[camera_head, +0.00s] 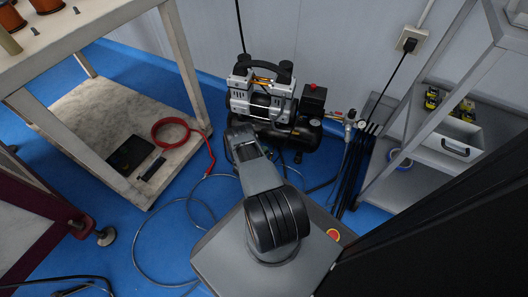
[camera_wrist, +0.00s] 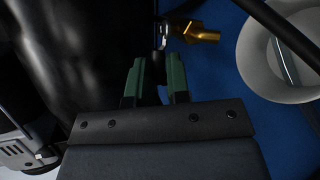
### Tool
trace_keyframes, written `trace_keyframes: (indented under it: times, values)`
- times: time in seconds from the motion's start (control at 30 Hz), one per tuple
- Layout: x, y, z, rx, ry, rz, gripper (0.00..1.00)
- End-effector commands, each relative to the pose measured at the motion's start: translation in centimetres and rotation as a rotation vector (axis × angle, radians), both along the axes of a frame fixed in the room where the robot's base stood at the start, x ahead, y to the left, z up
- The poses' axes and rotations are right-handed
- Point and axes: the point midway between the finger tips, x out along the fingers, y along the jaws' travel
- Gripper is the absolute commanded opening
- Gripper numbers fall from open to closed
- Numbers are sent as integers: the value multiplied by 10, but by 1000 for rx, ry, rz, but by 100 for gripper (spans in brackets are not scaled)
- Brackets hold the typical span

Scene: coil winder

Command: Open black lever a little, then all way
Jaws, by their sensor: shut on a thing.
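The air compressor (camera_head: 262,100) stands on the floor by the wall, with silver motor heads on a black tank (camera_head: 310,134). The wrist view shows the glossy black tank (camera_wrist: 75,50) at the left and a brass fitting (camera_wrist: 203,34) with a silvery part beside it. My gripper (camera_wrist: 156,76) has its two green fingers pointing toward that fitting. They are shut on a narrow dark piece, apparently the black lever, mostly hidden between them. Its angle cannot be told. In the head view my arm covers the fingers and the lever.
A pale round container (camera_wrist: 282,70) stands right of the fitting, with a dark hose crossing it. A workbench (camera_head: 150,120) with a red hose coil (camera_head: 180,121) is at left, a metal shelf (camera_head: 428,165) at right. Thin hoses loop over the blue floor.

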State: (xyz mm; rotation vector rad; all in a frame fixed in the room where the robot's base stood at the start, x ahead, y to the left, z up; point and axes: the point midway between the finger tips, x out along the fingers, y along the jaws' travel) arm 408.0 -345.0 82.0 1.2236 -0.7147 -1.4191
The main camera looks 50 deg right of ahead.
Motion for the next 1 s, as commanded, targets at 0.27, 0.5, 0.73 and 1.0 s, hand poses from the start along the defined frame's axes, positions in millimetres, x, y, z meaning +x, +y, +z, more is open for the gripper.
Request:
trace_keyframes:
  times: [0.27,0.5,0.73,1.0]
  values:
    - [-9,5,3,1,5,213,0]
    - [-14,9,1,-1,2,396,0]
    - [-15,11,0,-1,0,461,0]
    - [-15,11,0,-2,0,462,0]
